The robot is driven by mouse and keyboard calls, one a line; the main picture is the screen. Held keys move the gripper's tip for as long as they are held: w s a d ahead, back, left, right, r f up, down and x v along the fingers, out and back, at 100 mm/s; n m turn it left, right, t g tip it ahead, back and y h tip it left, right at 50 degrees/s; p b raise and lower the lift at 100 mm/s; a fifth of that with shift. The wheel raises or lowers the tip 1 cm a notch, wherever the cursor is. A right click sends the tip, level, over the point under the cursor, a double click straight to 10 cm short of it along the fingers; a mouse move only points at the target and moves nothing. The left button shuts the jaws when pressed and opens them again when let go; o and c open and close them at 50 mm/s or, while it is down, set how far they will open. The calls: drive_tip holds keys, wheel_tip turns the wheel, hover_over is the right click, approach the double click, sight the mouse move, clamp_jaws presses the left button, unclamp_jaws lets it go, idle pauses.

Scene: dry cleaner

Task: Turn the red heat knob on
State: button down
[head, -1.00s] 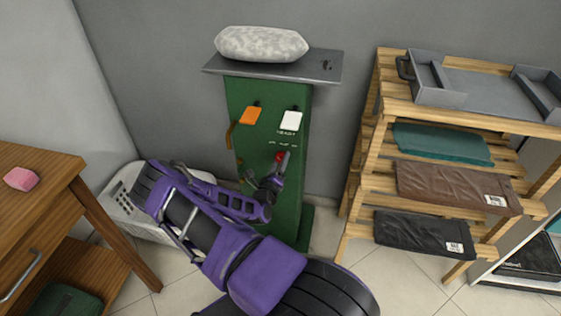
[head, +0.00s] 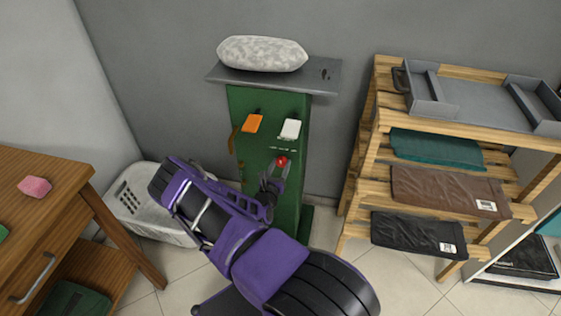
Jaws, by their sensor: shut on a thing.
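The red heat knob (head: 282,161) is on the front of a green press stand (head: 300,150), below an orange tag and a white switch-like tag. My gripper (head: 277,171) reaches up to the knob from below, its fingertips at the knob and shut on it. The knob's upper part shows above the fingertips; its lower part is partly hidden. Any pointer mark on it is too small to read. My purple arm hides the lower front of the stand.
A grey top plate (head: 325,77) bears a pale padded cushion (head: 262,54). A wooden rack (head: 360,170) with folded garments stands at right. A white basket (head: 150,210) and a wooden table (head: 75,175) with a pink block (head: 35,187) are at left.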

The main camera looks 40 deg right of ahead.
drive_tip(key=m+p, duration=0.3)
drive_tip(key=m, duration=0.2)
drive_tip(key=shift+r+y, duration=0.15)
drive_tip(key=shift+y, duration=0.15)
drive_tip(key=m+p, duration=0.1)
drive_tip(key=m, duration=0.3)
drive_tip(key=shift+m, duration=0.4)
drive_tip(key=shift+c, duration=1.5)
unclamp_jaws()
drive_tip(key=shift+t, duration=0.3)
drive_tip(key=v, duration=1.7)
drive_tip(key=shift+s+r, duration=0.15)
drive_tip(key=shift+s, duration=0.05)
drive_tip(key=shift+a, duration=0.1)
